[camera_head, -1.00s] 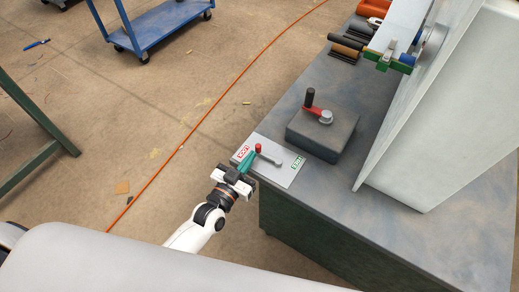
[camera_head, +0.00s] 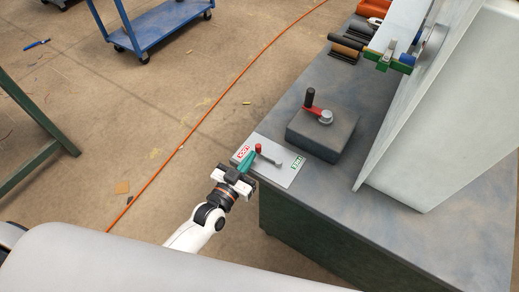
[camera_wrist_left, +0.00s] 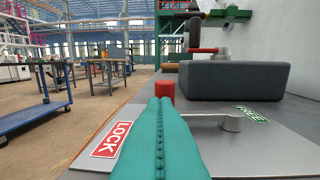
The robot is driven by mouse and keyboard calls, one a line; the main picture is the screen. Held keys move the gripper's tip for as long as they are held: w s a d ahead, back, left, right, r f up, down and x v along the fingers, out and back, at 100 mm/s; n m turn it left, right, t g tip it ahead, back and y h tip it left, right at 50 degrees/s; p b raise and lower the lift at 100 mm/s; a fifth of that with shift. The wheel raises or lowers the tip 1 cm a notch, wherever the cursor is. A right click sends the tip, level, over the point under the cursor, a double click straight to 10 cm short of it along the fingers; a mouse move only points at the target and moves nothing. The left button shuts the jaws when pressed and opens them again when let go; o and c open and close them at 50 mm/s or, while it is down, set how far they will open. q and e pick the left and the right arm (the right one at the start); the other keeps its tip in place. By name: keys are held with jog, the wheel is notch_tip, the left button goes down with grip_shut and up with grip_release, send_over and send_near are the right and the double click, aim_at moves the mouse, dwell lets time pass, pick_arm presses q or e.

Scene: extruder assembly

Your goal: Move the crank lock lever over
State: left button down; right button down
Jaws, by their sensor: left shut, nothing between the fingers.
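The crank lock lever (camera_head: 269,159) is a grey arm on a flat grey plate (camera_head: 277,181) at the table's near corner. A red knob (camera_head: 258,147) stands at its left end. Its round pivot (camera_wrist_left: 231,122) is at its right end. A red LOCK label (camera_head: 243,153) lies left of the knob and a green FREE label (camera_head: 298,162) lies right of the pivot. My left gripper (camera_head: 250,157) is shut and empty. Its teal fingertips (camera_wrist_left: 160,102) are right at the knob (camera_wrist_left: 165,88); I cannot tell whether they touch. The fingers hide part of the lever. My right gripper is not in view.
A dark block (camera_head: 322,134) with a red crank and black handle (camera_head: 310,97) stands behind the plate. A large pale panel (camera_head: 440,110) rises at the right. Open floor lies left of the table, crossed by an orange cable (camera_head: 182,146).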

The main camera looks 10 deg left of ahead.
aim_at(262, 165)
pick_arm(q)
jog(key=shift+w+d, duration=0.2)
jog(key=shift+w+d, duration=2.15)
jog(key=shift+w, duration=0.15)
jog(key=shift+p+v, duration=0.75)
jog(key=shift+v, duration=1.25)
jog(key=shift+s, duration=0.1)
